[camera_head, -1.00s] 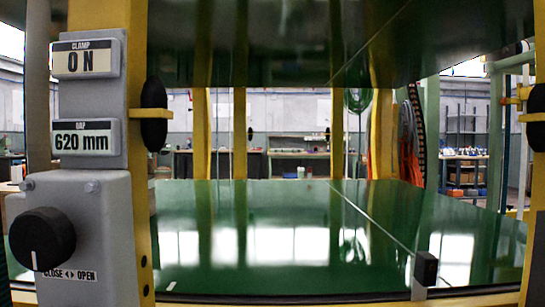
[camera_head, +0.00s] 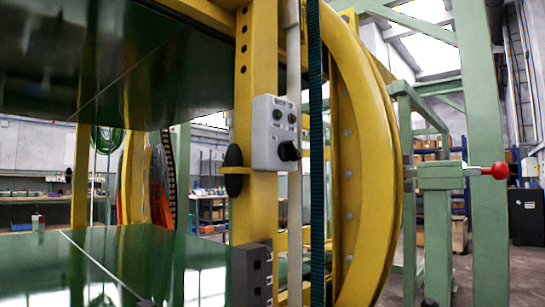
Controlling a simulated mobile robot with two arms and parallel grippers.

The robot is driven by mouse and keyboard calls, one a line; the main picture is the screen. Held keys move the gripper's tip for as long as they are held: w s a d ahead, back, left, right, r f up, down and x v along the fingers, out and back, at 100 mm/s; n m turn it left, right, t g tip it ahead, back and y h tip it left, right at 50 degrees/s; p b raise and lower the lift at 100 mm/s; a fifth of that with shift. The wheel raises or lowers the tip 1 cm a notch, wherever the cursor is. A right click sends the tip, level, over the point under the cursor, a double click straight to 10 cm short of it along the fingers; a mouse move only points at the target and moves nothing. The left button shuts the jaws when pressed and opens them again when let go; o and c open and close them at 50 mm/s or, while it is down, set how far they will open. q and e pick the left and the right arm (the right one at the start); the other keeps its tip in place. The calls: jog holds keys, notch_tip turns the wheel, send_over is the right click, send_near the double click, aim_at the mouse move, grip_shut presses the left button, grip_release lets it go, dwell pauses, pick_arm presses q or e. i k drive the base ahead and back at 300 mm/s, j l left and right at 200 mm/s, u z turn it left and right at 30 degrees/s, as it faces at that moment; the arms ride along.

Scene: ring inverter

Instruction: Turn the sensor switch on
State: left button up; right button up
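A grey control box (camera_head: 277,133) is fixed to the yellow upright right of the middle in the head view. Neither of my grippers shows.
A large yellow ring (camera_head: 372,150) curves right of the box, with a dark toothed belt (camera_head: 316,150) between them. A green post (camera_head: 482,150) and a red-tipped handle (camera_head: 495,171) stand farther right. The glossy green plate (camera_head: 130,262) lies at lower left.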

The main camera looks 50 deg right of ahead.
aim_at(287, 150)
jog(key=z, duration=1.5)
